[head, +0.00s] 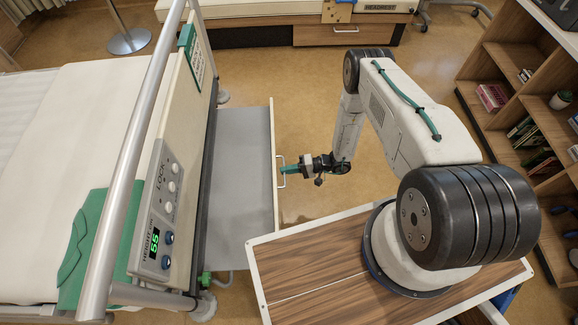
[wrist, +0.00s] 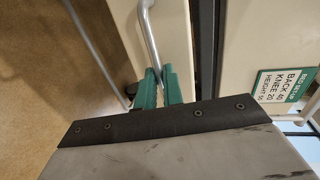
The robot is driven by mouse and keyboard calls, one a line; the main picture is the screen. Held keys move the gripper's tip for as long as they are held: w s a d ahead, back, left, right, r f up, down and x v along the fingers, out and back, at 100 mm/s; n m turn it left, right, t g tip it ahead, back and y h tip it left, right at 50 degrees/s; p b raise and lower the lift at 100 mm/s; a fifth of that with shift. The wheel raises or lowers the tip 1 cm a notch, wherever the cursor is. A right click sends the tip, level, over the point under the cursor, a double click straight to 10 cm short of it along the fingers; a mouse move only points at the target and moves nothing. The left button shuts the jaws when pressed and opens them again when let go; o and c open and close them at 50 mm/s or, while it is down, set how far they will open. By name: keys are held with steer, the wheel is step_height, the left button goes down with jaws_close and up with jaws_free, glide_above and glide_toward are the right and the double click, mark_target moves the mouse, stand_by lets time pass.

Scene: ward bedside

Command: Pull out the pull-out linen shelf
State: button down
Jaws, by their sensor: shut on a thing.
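The pull-out linen shelf (head: 240,185) is a flat grey board with a pale front edge. It sticks out from under the bed's right side in the head view, and its surface looks bare. A silver bar handle (head: 278,180) is on its front face. My gripper (head: 287,170) has green fingers and is shut on this handle. In the wrist view the green fingertips (wrist: 158,82) close around the lower part of the curved handle (wrist: 148,30), against the cream front panel (wrist: 175,22). The shelf's inner end is hidden under the bed.
The bed (head: 110,110) with its rail and control panel (head: 165,210) fills the left. A wooden shelf unit (head: 525,115) stands at right, and a cabinet with a headrest label (head: 340,33) at the back. Open floor (head: 300,100) lies beyond my gripper.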

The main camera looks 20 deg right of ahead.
steer(key=shift+s+d, duration=0.15)
steer(key=c, duration=1.5)
jaws_free()
steer(key=shift+c, duration=0.2)
steer(key=v, duration=0.7)
steer(key=shift+d, duration=0.4)
